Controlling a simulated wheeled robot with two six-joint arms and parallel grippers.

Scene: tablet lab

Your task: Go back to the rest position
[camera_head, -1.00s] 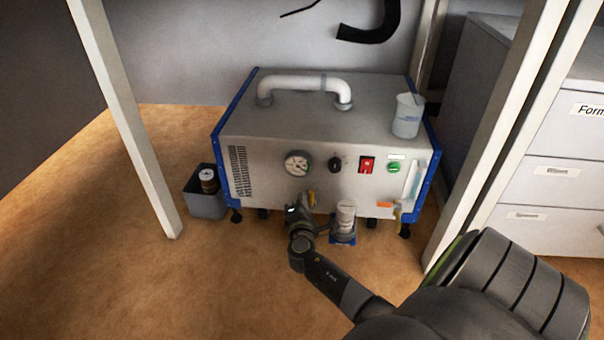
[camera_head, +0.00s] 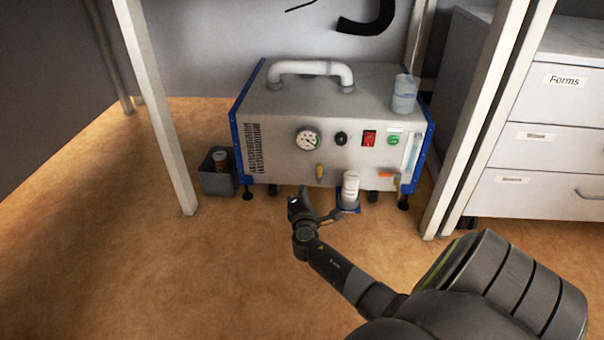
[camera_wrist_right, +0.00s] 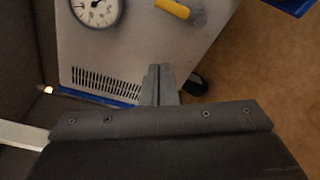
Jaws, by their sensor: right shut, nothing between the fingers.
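My right gripper (camera_head: 303,200) is in front of the grey pump unit (camera_head: 290,145), low over the tan floor, and apart from the unit's front. Its fingers are closed together and empty; in the right wrist view the fingertips (camera_wrist_right: 160,72) point toward the unit's vented front panel (camera_wrist_right: 110,55). The yellow valve lever (camera_head: 319,171) hangs down on the unit's front, just above and to the right of the gripper in the head view. It also shows in the right wrist view (camera_wrist_right: 173,8). My left gripper is in neither view.
A grey bin (camera_head: 218,181) holding a small can stands left of the unit. A white-topped bottle (camera_head: 350,188) stands at its front. A beaker (camera_head: 404,94) sits on top. White table legs (camera_head: 160,120) flank the unit, with drawers (camera_head: 540,145) at right.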

